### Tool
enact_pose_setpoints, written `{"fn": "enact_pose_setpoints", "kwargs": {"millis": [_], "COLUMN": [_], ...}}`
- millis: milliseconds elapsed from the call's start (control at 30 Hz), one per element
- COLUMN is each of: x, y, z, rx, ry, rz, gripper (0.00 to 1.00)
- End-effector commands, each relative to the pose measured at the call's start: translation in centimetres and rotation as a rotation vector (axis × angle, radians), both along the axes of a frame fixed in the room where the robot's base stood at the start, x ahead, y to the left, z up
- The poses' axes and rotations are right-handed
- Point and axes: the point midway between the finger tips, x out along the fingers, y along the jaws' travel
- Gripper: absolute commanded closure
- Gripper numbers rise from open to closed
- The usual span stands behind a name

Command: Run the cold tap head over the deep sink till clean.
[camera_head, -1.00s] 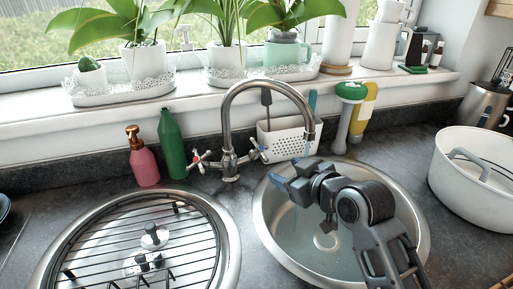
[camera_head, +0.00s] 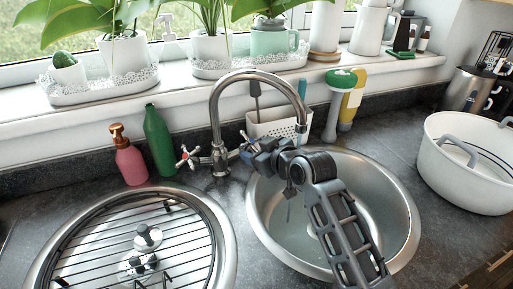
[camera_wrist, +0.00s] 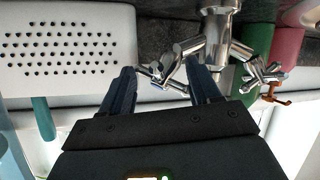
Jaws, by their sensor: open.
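The chrome tap (camera_head: 216,115) stands behind and between the two sinks. Its arched spout ends over the back left of the deep sink (camera_head: 385,225) on the right. The cross handle with red marks (camera_head: 188,156) is on the tap's left. The cold handle, on its right, is mostly hidden by my gripper (camera_head: 253,152) in the head view. In the wrist view the cold handle (camera_wrist: 172,72) shows a blue mark and lies between the fingertips of my gripper (camera_wrist: 163,80). The fingers are apart; I cannot tell whether either touches the handle.
A white perforated caddy (camera_head: 268,127) stands close behind the handle. Green (camera_head: 158,145) and pink (camera_head: 130,160) bottles stand left of the tap. A rack (camera_head: 95,235) covers the left sink. A white tub (camera_head: 450,180) stands at the right.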

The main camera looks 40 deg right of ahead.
Motion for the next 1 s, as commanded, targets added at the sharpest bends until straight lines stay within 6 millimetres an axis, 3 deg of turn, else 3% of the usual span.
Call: {"fn": "enact_pose_setpoints", "kwargs": {"millis": [267, 867, 1000], "x": [0.2, 0.2, 0.23], "y": [-0.04, -0.02, -0.02], "z": [-0.09, -0.1, -0.11], "rx": [0.0, 0.0, 0.0], "ry": [0.0, 0.0, 0.0], "rz": [0.0, 0.0, 0.0], "gripper": [0.38, 0.95, 0.96]}}
